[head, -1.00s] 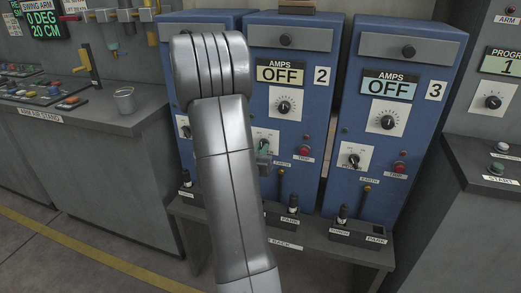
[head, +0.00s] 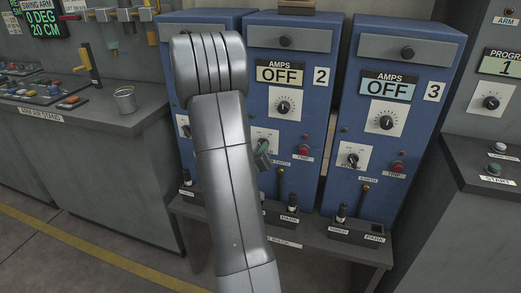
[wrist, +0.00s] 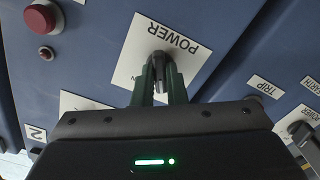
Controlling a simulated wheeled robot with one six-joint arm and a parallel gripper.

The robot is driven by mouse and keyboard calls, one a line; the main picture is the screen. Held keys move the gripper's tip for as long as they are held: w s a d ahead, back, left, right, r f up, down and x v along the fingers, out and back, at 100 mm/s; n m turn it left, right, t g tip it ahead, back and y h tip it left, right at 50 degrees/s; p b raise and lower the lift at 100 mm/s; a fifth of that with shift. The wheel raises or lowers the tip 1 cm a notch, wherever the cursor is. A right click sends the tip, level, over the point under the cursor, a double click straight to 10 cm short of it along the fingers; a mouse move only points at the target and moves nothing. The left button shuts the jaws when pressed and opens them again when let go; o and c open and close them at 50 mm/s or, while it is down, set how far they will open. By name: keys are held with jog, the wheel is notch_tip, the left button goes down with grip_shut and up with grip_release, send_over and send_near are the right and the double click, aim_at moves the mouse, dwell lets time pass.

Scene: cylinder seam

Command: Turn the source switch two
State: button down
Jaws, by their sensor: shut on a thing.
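The blue source cabinet two (head: 318,110) stands in the middle of the row, with its AMPS display (head: 279,74) reading OFF. Its white POWER panel (head: 266,137) is partly hidden behind my arm in the head view. In the wrist view the POWER panel (wrist: 132,70) appears upside down, with a dark switch knob (wrist: 159,60) on it. My gripper (wrist: 161,75) is shut on this knob, with one green finger on each side. In the head view my gripper (head: 263,157) shows small and tilted beside my arm.
Source cabinet three (head: 415,128) stands to the right and also reads OFF. Red TRIP buttons (head: 303,152) sit beside the power panels. A low bench (head: 300,250) with several upright plugs runs below the cabinets.

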jog(key=c, duration=1.5)
grip_release()
jog(key=shift+o, duration=0.2)
jog(key=v, duration=1.4)
jog(key=shift+w, duration=0.1)
jog(key=x, duration=1.4)
